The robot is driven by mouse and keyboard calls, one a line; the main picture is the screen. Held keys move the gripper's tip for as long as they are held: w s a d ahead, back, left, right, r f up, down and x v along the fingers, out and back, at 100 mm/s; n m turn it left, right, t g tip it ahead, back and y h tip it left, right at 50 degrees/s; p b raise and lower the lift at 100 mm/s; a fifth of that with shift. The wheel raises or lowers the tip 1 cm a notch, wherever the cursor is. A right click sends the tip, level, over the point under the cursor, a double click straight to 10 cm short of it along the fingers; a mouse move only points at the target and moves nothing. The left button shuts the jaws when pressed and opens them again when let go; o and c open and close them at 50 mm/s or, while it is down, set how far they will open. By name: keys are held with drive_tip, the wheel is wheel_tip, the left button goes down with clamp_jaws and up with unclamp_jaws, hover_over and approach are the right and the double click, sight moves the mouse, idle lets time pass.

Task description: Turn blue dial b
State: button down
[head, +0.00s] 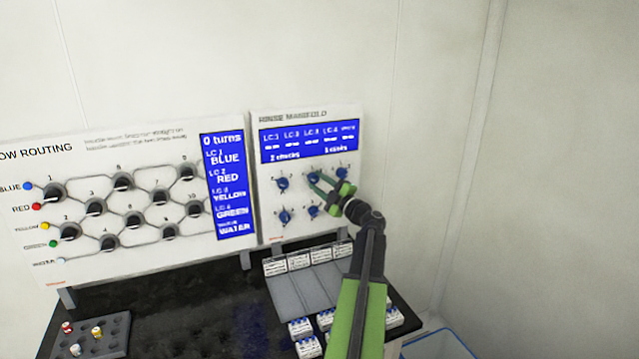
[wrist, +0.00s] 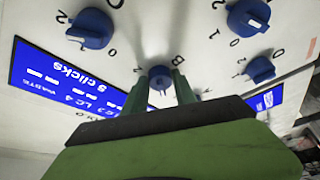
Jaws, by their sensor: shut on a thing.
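Blue dial b (wrist: 160,78) is a round knob on the white rinse manifold panel, with a letter B printed beside it in the wrist view. It also shows in the upper row in the head view (head: 313,177). My green gripper (head: 319,186) reaches the panel from the right. In the wrist view, its two fingers (wrist: 162,90) lie on either side of dial b and are shut on it. The fingers hide part of the dial's sides.
Other blue dials are close around, such as the upper-left one (head: 282,184) and a lower one (head: 285,216). A blue display (head: 309,140) sits above them. The flow routing panel (head: 120,200) stands to the left. Labelled bins (head: 305,285) and small blue-and-white boxes lie below.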

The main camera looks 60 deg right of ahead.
drive_tip(key=c, duration=1)
unclamp_jaws()
drive_tip(key=shift+s, duration=0.1)
drive_tip(key=b+v, duration=0.3)
drive_tip(key=v, duration=1.4)
drive_tip(key=shift+s, duration=0.25)
drive_tip(key=shift+r, duration=0.15)
